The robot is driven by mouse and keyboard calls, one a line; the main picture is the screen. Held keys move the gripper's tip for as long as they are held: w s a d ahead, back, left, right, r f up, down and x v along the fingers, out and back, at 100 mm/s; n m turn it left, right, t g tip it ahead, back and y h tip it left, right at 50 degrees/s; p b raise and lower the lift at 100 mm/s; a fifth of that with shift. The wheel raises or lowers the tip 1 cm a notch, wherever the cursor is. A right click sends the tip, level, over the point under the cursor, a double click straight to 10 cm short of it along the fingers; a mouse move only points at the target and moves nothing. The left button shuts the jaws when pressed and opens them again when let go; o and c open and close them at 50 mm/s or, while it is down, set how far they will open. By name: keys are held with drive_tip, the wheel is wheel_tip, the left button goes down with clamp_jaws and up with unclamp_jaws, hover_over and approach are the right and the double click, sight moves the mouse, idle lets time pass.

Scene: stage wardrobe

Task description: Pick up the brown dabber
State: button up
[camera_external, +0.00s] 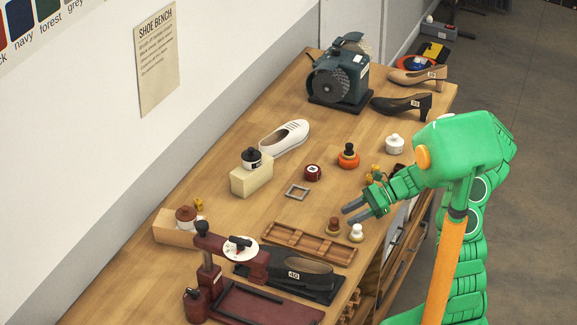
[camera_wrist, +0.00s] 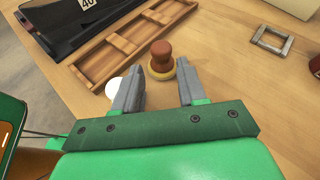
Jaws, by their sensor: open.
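The brown dabber (camera_external: 333,225) stands upright on the wooden bench, near its front edge and beside the wooden tray (camera_external: 303,251). In the wrist view the brown dabber (camera_wrist: 161,56) has a rounded brown handle on a pale, tan-edged base. My gripper (camera_external: 355,212) is open and empty, low over the bench. In the wrist view the dabber lies just beyond the fingertips of my gripper (camera_wrist: 163,82), roughly in line with the gap between them. A white dabber (camera_external: 356,233) stands close to the right of the brown one, partly hidden by the left finger in the wrist view.
A metal square frame (camera_external: 297,191), a dark red tin (camera_external: 313,172) and an orange bottle (camera_external: 348,156) stand farther along the bench. Bare wood lies around the brown dabber's far side.

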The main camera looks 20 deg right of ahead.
sight(334, 225)
drive_tip(key=shift+x, duration=2.45)
drive_tip(key=shift+w, duration=0.1)
drive_tip(key=shift+c, duration=0.2)
drive_tip(key=c, duration=0.6)
